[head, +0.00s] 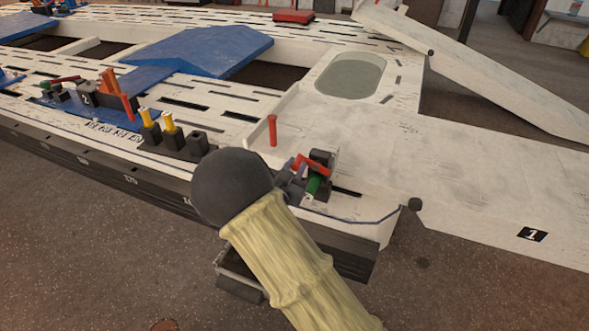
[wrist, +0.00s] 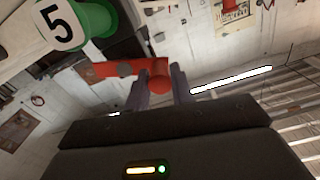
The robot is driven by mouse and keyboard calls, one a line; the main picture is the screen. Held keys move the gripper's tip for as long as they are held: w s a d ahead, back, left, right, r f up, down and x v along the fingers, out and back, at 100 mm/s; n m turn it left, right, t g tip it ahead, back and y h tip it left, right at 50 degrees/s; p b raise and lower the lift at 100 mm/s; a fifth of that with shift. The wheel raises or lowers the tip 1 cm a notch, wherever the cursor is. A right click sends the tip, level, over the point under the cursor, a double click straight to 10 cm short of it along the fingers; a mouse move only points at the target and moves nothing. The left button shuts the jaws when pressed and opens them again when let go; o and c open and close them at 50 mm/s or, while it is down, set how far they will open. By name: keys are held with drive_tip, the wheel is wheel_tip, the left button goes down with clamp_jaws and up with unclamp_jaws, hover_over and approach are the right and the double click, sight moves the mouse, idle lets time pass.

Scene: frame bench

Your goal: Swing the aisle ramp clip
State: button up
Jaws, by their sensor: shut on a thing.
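The clip, a red lever (head: 309,164), sits on a small dark and green fitting (head: 314,184) at the bench's near edge, beside the white ramp. In the wrist view the red lever (wrist: 118,69) runs left from my gripper (wrist: 161,88), and its rounded red end lies between the two grey fingers. My gripper (head: 288,182) is shut on that end; in the head view my forearm and dark wrist partly hide it. A green cylinder with a white "5" disc (wrist: 58,24) stands at upper left in the wrist view.
A red upright peg (head: 272,130) stands close behind the clip. Dark blocks with yellow pegs (head: 169,122) stand to the left. A white ramp panel marked 1 (head: 470,190) spreads to the right. A raised white beam (head: 490,80) slopes behind it.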

drive_tip(key=shift+s+d+r+m+b, duration=0.1)
drive_tip(key=shift+d+r+m+b, duration=0.1)
drive_tip(key=shift+m, duration=0.4)
drive_tip(key=shift+d+r+m+b, duration=0.1)
drive_tip(key=shift+r+m, duration=0.1)
drive_tip(key=shift+m, duration=0.4)
drive_tip(key=m+b, duration=0.1)
drive_tip(key=r+m+b, duration=0.1)
drive_tip(key=m, duration=0.1)
drive_tip(key=shift+s+d+m, duration=0.2)
drive_tip(key=shift+d+m, duration=0.1)
drive_tip(key=shift+d, duration=0.1)
drive_tip(key=d+m+b, duration=0.1)
drive_tip(key=m+b, duration=0.3)
drive_tip(key=m, duration=0.1)
drive_tip(key=s+d+r+m+b, duration=0.1)
drive_tip(key=m+b, duration=0.1)
drive_tip(key=b, duration=0.1)
drive_tip(key=shift+d+r+m, duration=0.1)
drive_tip(key=shift+d+m, duration=0.2)
drive_tip(key=shift+d, duration=0.05)
drive_tip(key=o, duration=1)
drive_tip(key=shift+r, duration=0.1)
